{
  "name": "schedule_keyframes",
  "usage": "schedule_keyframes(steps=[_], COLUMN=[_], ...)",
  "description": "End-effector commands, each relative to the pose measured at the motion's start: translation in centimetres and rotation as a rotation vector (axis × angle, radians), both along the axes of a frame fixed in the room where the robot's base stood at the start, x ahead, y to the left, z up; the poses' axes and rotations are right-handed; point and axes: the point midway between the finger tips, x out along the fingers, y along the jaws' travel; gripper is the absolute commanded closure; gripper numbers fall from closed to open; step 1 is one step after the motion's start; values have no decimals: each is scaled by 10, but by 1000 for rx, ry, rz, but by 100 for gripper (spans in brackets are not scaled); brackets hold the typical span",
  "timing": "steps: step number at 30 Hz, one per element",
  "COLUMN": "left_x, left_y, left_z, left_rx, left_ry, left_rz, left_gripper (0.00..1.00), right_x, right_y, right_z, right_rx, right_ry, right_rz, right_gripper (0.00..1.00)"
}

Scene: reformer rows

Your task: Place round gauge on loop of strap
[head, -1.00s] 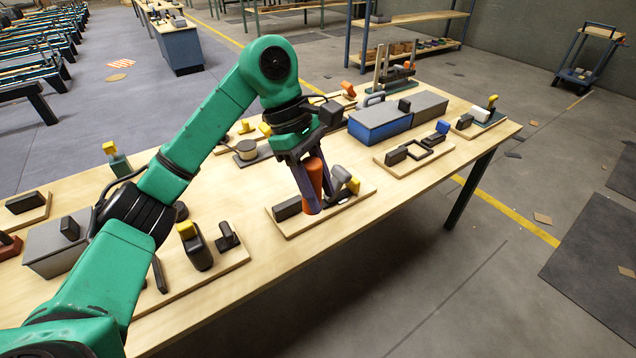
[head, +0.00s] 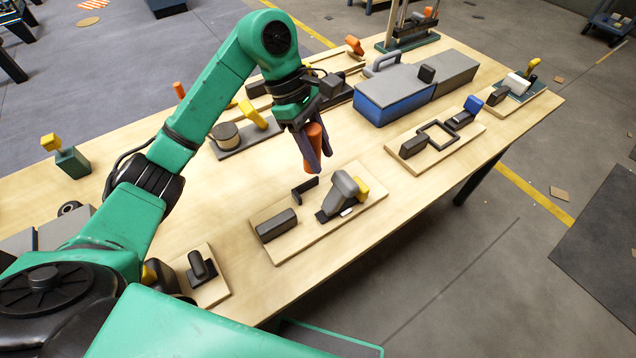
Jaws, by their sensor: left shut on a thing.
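My left gripper (head: 313,160) is shut on an orange tapered round piece (head: 314,141), held upright between the fingers. It appears above the table, just behind a wooden board (head: 290,248) with a black block, a small dark bracket and a grey lever. I cannot tell whether the orange piece is the round gauge. A dark square loop (head: 424,137), possibly the strap's loop, lies on another board (head: 391,146) to the right of the gripper. A round drum-like thing (head: 226,135) sits on a grey plate to the left. My right gripper is not in view.
A blue and grey box (head: 395,100) with a handle stands behind the loop's board. The grey lever (head: 341,190) and a yellow knob (head: 361,189) rise from the near board. Bare tabletop (head: 350,140) lies between the gripper and the loop's board.

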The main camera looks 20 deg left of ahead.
Motion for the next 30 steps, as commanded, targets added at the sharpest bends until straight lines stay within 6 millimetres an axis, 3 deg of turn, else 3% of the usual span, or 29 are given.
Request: schedule_keyframes(steps=[2, 6, 11, 16, 27, 28, 30], left_x=[-1, 0, 1, 1, 2, 1, 1], left_y=[0, 0, 0, 0, 1, 1, 1], left_z=[-24, -58, -77, -106, -117, -115, -115], left_rx=[0, 0, -1, -2, 1, 1, 1], left_ry=[7, 4, 1, 2, -2, -2, -1], left_rz=[1, 1, 1, 2, 1, 1, 0], left_gripper=[100, 100, 100, 100, 100, 45, 26], right_x=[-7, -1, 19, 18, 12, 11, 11], right_y=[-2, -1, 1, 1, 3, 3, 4], right_z=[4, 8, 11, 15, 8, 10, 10], right_rx=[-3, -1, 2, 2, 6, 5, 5], right_ry=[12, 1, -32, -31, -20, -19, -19], right_rz=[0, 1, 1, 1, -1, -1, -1], right_gripper=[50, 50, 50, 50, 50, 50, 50])
